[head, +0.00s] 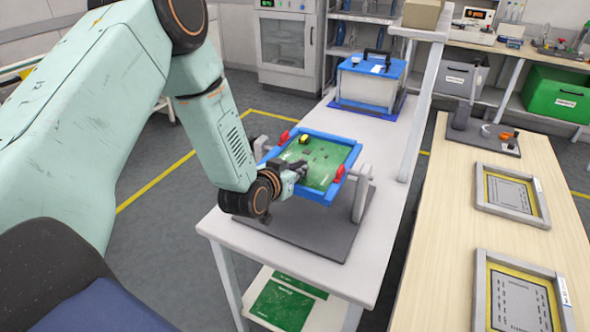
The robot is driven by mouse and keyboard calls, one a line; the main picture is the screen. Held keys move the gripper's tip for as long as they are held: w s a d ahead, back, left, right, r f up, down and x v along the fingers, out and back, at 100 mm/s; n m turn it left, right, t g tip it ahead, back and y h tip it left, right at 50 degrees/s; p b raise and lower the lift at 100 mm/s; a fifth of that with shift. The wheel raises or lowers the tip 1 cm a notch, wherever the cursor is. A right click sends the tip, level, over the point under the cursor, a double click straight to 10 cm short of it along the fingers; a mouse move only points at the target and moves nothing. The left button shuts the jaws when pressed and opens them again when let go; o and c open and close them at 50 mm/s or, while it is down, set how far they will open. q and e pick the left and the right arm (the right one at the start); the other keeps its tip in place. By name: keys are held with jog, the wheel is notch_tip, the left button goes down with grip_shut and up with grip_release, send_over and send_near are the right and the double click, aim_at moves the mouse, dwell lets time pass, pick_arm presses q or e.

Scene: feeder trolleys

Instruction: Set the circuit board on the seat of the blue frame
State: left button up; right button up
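The green circuit board (322,158), with a small yellow part and dark chips on it, lies within the outline of the blue frame (338,138). I cannot tell whether it rests on the seat or is a little above it. The frame has red clips and sits tilted between grey supports on a dark base plate (318,232) on the white table. My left gripper (298,168) is at the board's near left part, its dark fingertips over or at the board. The finger gap is too small to make out. My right gripper is out of view.
A blue-and-white box (368,82) with a black handle stands at the table's far end. Green boards (283,304) lie on the lower shelf. A wooden bench at right holds two framed trays (511,196). A white upright rail (426,95) rises between table and bench.

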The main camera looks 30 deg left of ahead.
pick_arm(q)
jog(key=o, duration=0.5)
jog(key=shift+c, duration=0.2)
jog(key=shift+o, duration=0.2)
jog(key=shift+s, duration=0.1)
jog(key=v, duration=1.2)
